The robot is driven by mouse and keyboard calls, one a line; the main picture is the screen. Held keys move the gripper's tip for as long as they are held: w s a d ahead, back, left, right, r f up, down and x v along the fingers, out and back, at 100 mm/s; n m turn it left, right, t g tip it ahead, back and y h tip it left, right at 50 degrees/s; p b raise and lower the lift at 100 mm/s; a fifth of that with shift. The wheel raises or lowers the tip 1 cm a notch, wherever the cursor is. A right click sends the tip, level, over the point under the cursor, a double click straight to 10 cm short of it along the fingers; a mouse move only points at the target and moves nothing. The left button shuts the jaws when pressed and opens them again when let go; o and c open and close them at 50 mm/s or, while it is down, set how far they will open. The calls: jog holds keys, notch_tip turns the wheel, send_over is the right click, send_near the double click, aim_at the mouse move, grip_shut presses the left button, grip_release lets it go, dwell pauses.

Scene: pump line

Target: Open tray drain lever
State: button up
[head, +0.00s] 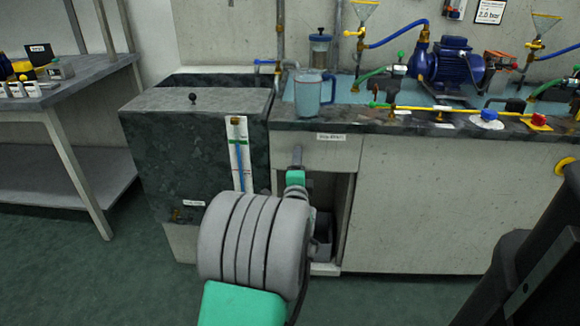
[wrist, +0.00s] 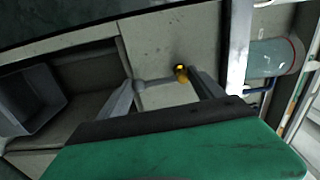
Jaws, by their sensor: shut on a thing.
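The tray drain lever (wrist: 156,84) shows in the wrist view as a short grey bar with a yellow-orange end, against a pale panel. My gripper (wrist: 160,80) has one finger at each end of the bar and is shut on it. In the head view my gripper (head: 298,155) reaches up to the pale panel just below the counter's edge and a small white label (head: 331,137), whose text is too small to read. The lever cannot be made out there, and my arm hides part of the panel.
Below the panel is an open cupboard (head: 343,215); a grey bin (wrist: 30,98) shows in the wrist view. A dark tank (head: 195,150) with a level gauge stands at left. A clear jug (head: 308,92) and a blue pump (head: 447,65) are on the counter.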

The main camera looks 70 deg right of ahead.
jog(key=shift+w+d+r+m, duration=0.1)
jog(key=shift+r+m, duration=0.3)
jog(key=shift+r, duration=0.1)
jog(key=o, duration=2)
jog(key=shift+f, duration=0.1)
jog(key=shift+c, duration=0.2)
jog(key=shift+f, duration=0.15)
jog(key=p+v, duration=0.2)
jog(key=v, duration=0.6)
